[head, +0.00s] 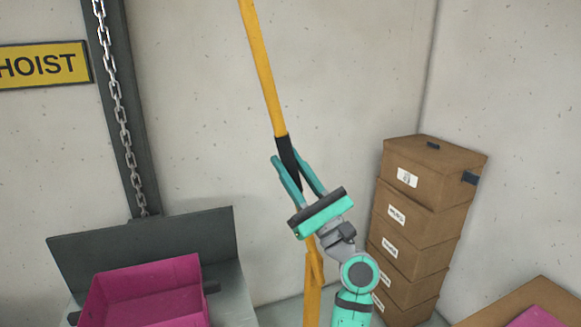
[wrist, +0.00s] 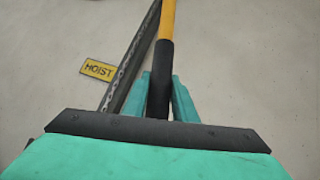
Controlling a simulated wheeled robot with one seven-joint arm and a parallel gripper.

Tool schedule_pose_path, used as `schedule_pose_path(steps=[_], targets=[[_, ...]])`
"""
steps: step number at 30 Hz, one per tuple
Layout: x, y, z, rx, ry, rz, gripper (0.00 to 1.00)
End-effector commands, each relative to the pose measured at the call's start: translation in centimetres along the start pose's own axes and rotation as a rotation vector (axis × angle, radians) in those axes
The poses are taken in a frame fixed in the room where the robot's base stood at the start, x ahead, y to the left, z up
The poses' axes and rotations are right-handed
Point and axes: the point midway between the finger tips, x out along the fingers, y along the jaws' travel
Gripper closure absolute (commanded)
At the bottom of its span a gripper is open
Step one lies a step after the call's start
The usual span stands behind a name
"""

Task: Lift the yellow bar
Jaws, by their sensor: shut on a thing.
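The yellow bar (head: 262,75) runs from the top edge of the head view down at a slight tilt to a black grip section (head: 288,158). My gripper (head: 293,172) is shut on the black section, with one teal finger on each side of it. Below my gripper a yellow length (head: 314,280) shows, partly hidden behind my arm. In the wrist view the yellow bar (wrist: 167,20) rises from the black section (wrist: 159,80) between my fingers (wrist: 158,95). The bar's upper end is out of the head view.
A chain (head: 118,110) hangs along a dark post at the left, beside a HOIST sign (head: 40,65). A pink bin (head: 140,290) sits at the lower left before a dark panel (head: 150,245). Stacked cardboard boxes (head: 425,185) stand close to the right of my arm.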

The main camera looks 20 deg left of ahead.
Motion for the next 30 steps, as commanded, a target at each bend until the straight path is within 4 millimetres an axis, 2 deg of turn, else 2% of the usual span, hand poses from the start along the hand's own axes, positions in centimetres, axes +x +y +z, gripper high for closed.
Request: schedule_pose_path(steps=[5, 6, 8, 9, 20, 23, 30], targets=[[0.0, 0.0, -0.1, -0.001, 0.003, -0.001, 1.00], [0.0, 0.0, -0.1, -0.001, 0.003, -0.001, 0.73], [-0.1, 0.0, -0.1, -0.001, 0.003, -0.001, 0.58], [-0.1, 0.0, -0.1, -0.001, 0.003, -0.001, 0.57], [-0.6, -0.1, -0.1, -0.002, 0.003, -0.002, 0.57], [-1.8, -0.2, -0.1, -0.003, 0.003, -0.003, 0.57], [-6.3, -0.1, -0.1, -0.002, 0.004, -0.004, 0.57]])
